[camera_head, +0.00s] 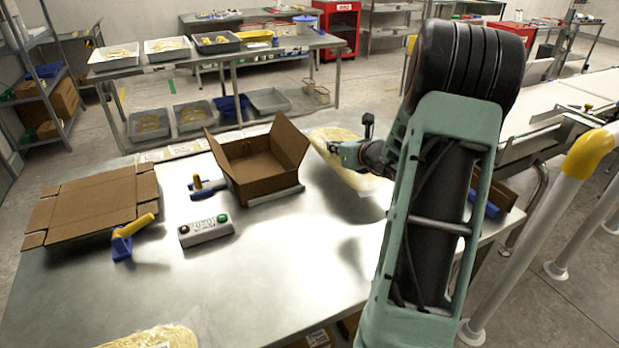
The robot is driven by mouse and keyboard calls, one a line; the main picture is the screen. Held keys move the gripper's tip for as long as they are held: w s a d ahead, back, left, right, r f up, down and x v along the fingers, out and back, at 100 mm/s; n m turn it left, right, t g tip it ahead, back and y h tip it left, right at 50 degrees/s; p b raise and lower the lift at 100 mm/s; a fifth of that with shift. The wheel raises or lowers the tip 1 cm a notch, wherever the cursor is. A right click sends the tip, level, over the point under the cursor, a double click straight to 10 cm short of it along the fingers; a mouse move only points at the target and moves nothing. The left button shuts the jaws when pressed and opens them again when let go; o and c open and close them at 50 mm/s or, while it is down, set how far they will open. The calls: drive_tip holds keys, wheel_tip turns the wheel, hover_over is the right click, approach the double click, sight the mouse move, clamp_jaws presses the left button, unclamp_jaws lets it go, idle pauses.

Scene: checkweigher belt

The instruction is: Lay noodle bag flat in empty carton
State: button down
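The open carton (230,152) stands upright on the steel table with its flaps spread, and its visible inside is empty. A clear bag of pale yellow noodles (333,160) is to the right of the carton, tilted and apparently clear of the tabletop. My gripper (336,148) is at the bag's upper part and appears shut on it. The fingertips are small in view, and my wrist and arm hide part of the bag's right side. A second noodle bag (158,338) lies at the table's near edge, cut off by the frame.
A flattened carton (95,205) lies at the left of the steel table (290,285). A blue-and-yellow tape dispenser (124,240), a button box (206,230) and another blue-and-yellow tool (200,188) are near the carton. A conveyor (545,103) and yellow-capped rail (590,155) are at right.

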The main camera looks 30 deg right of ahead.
sight(333, 165)
drive_tip(key=shift+w+f+b, duration=0.1)
drive_tip(key=shift+f+b, duration=0.25)
drive_tip(key=shift+f, duration=2.7)
drive_tip(key=shift+f, duration=0.1)
drive_tip(key=c, duration=2.6)
unclamp_jaws()
drive_tip(key=shift+f, duration=0.15)
drive_tip(key=o, duration=0.4)
drive_tip(key=shift+o, duration=0.2)
